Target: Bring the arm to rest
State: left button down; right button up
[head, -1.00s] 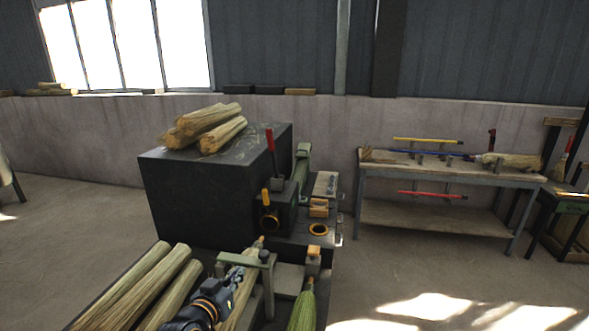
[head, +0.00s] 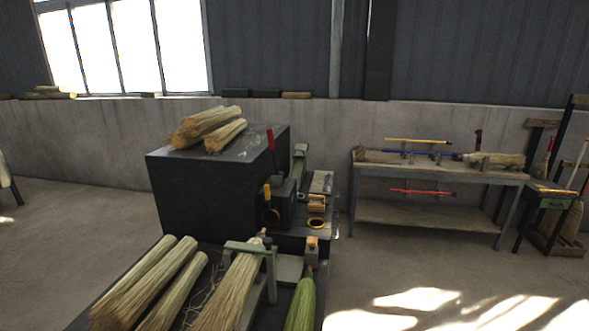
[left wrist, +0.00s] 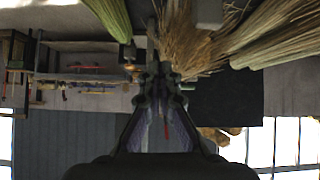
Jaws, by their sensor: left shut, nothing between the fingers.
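My left gripper (left wrist: 163,75) shows in the left wrist view, its two fingers together and nothing between them. No arm shows in the head view now. A straw bundle (head: 232,290) lies under the green clamp frame (head: 250,247) on the dark bench. It also shows in the left wrist view (left wrist: 190,40), close to the gripper; I cannot tell whether they touch. A green broom head (head: 301,303) hangs at the bench's right side and shows in the left wrist view (left wrist: 112,15). My right gripper is in neither view.
Loose straw bundles (head: 150,280) lie left of the clamp. A large black machine block (head: 205,185) with more bundles (head: 208,129) on top stands behind, with a red lever (head: 270,139). A work table (head: 440,172) with coloured handles stands at the right. The floor between is clear.

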pick_arm(q)
jog(key=s+a+f+g+y, duration=0.1)
jog(key=s+a+f+g, duration=0.2)
jog(key=s, duration=0.5)
jog(key=s+a+f+g+y, duration=0.1)
jog(key=s+a+f+g, duration=0.15)
jog(key=s, duration=0.55)
notch_tip(320, 180, down, 25)
jog(key=s+a+g, duration=0.2)
jog(key=s+a+f, duration=0.1)
jog(key=s+f, duration=1.7)
jog(key=s, duration=0.1)
jog(key=shift+s+a+n+g, duration=0.15)
jog(key=shift+a+n+g, duration=0.05)
jog(key=shift+n+g, duration=0.2)
